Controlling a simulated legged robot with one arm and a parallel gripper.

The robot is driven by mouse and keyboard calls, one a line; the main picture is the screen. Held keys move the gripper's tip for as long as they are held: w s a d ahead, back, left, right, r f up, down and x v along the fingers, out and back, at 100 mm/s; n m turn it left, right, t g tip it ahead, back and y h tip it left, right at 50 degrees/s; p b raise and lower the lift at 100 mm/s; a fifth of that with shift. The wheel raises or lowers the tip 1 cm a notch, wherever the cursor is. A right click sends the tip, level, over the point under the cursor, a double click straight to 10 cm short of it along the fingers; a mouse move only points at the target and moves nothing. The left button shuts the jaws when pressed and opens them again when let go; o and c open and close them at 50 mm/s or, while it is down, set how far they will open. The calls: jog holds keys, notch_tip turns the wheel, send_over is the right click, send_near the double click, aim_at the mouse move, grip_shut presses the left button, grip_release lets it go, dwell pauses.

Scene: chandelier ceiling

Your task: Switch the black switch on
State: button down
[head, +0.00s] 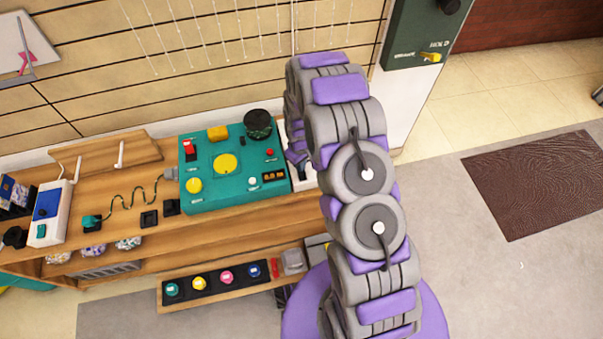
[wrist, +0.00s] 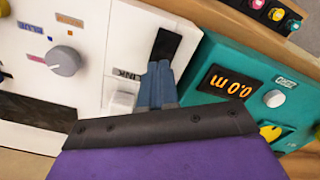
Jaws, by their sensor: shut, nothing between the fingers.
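In the wrist view, my gripper (wrist: 160,68) has its two blue-grey fingers together, with nothing between them. The fingertips are at the lower end of a black strip (wrist: 171,42) set in a white panel (wrist: 112,30); I cannot tell whether they touch it, or whether this strip is the black switch. A white switch-like block (wrist: 122,100) with a label above it is just left of the fingers. In the head view, my arm hides most of the white panel (head: 306,180) and much of my gripper.
A teal console (head: 215,195) with a yellow button (head: 225,164) and an orange display (head: 274,176) stands left of my arm. A grey knob (wrist: 64,61) is on the white panel. Black square pieces (head: 149,218) lie on the wooden shelf.

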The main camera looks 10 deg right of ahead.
jog(key=shift+f, duration=0.6)
dwell(0.3)
jog(key=shift+r+p, duration=1.3)
jog(key=shift+r, duration=2.2)
jog(key=s+r+m, duration=0.1)
jog(key=s+r, duration=0.5)
jog(key=r, duration=0.5)
jog(key=s+r+m, duration=0.2)
jog(key=s+r, duration=0.5)
jog(key=r, duration=0.5)
jog(key=s+r+m+g, duration=0.1)
jog(key=s+r, duration=0.4)
jog(key=s, duration=0.7)
jog(key=s+r+m, duration=0.2)
jog(key=s+r, duration=0.4)
jog(key=s, duration=0.6)
jog(key=shift+g, duration=0.4)
